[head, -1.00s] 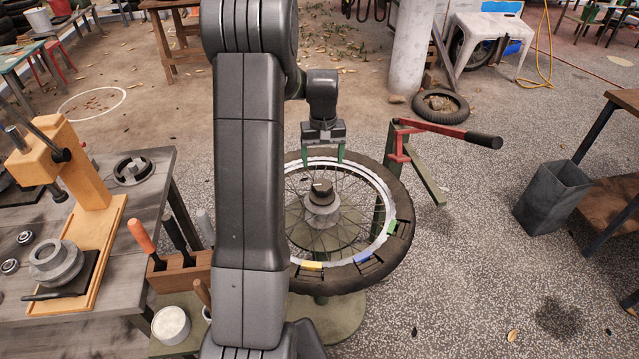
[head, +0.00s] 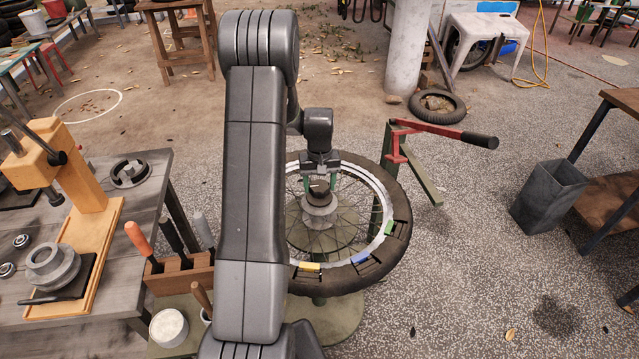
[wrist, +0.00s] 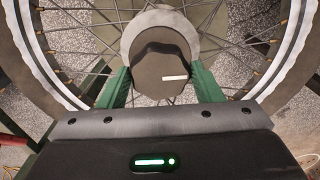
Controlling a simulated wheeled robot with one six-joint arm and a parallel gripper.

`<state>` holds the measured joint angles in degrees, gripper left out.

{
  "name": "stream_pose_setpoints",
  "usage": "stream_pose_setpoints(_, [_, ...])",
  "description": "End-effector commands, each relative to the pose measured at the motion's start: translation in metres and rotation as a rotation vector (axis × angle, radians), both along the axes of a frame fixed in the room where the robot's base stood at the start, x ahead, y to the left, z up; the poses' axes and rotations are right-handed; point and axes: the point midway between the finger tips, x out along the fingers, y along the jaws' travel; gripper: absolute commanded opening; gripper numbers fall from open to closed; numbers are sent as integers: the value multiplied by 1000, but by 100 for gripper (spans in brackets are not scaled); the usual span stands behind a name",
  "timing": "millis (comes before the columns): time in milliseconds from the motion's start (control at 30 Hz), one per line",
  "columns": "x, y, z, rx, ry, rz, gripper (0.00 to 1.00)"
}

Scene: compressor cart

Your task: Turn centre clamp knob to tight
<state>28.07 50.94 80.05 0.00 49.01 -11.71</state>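The centre clamp knob (head: 319,187) is a dark lobed knob on the grey hub at the middle of the spoked wheel (head: 398,245). In the wrist view the knob (wrist: 160,62) carries a short white mark that points to the right. My gripper (head: 320,186) is over the hub with its green fingers down on either side of the knob. In the wrist view the fingers of my gripper (wrist: 165,85) flank the knob's near half, with no clear gap at its sides. The fingertips' contact is partly hidden.
The wheel lies flat on a green stand, with yellow, blue and green pieces on its rim. A red lever with a black handle (head: 480,140) stands right of it. A wooden tool block (head: 180,277) and workbench (head: 130,215) are at left. A grey bin (head: 548,198) stands right.

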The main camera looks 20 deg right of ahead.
Motion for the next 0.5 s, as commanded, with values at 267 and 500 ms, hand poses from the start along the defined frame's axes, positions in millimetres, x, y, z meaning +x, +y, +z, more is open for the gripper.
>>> stream_pose_setpoints(267, [0, 0, 0, 0, 0, -17, 32])
stream_pose_setpoints(500, [0, 0, 0, 0, 0, -131, 32])
